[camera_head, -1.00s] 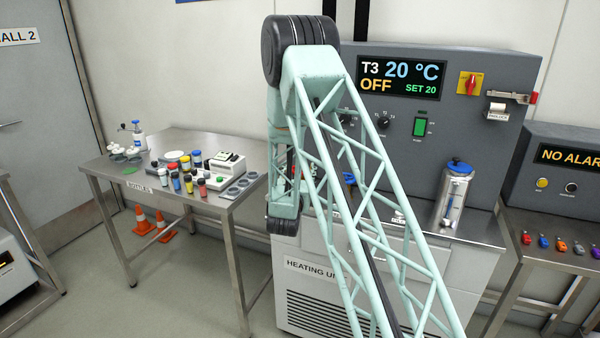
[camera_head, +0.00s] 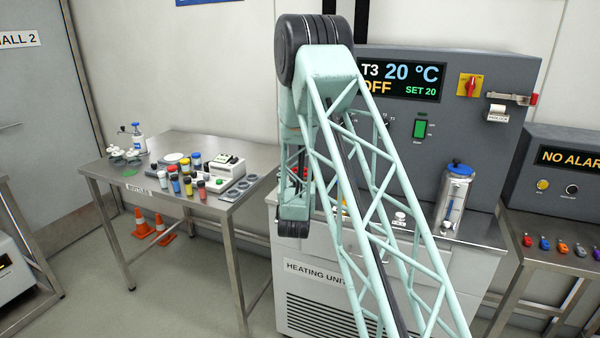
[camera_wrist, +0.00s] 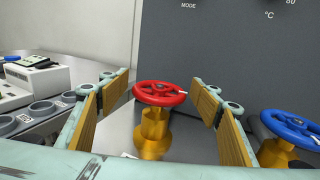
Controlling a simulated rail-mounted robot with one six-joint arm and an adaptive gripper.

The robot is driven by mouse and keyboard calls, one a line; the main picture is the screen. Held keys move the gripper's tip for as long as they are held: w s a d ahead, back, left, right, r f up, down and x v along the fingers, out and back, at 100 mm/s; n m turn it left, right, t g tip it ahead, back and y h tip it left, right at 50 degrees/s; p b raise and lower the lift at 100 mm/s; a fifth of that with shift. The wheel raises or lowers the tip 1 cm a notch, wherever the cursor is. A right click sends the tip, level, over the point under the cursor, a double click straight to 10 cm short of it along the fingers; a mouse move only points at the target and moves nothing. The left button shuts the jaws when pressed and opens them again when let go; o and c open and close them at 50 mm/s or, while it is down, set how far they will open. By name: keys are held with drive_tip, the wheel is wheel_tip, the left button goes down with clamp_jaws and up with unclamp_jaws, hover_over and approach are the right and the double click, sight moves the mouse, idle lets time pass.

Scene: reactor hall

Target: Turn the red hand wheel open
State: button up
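The red hand wheel (camera_wrist: 160,94) sits on a yellow valve body (camera_wrist: 153,134) in the wrist view. My gripper (camera_wrist: 162,98) is open, with its wood-coloured finger pads on the left and right of the wheel. There is a gap between each finger and the rim. Nothing is held. In the head view my own arm hides most of the wheel and the gripper.
A blue hand wheel (camera_wrist: 291,127) stands close to the right finger. The grey heating unit panel (camera_wrist: 225,45) rises behind. A metal canister (camera_head: 455,195) stands further right. A steel table (camera_head: 150,185) with bottles and a white device (camera_head: 227,165) is at left.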

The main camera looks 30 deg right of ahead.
drive_tip(key=shift+s+a, duration=0.1)
drive_tip(key=shift+s, duration=0.05)
drive_tip(key=v, duration=1.1)
drive_tip(key=shift+s, duration=0.35)
idle(0.4)
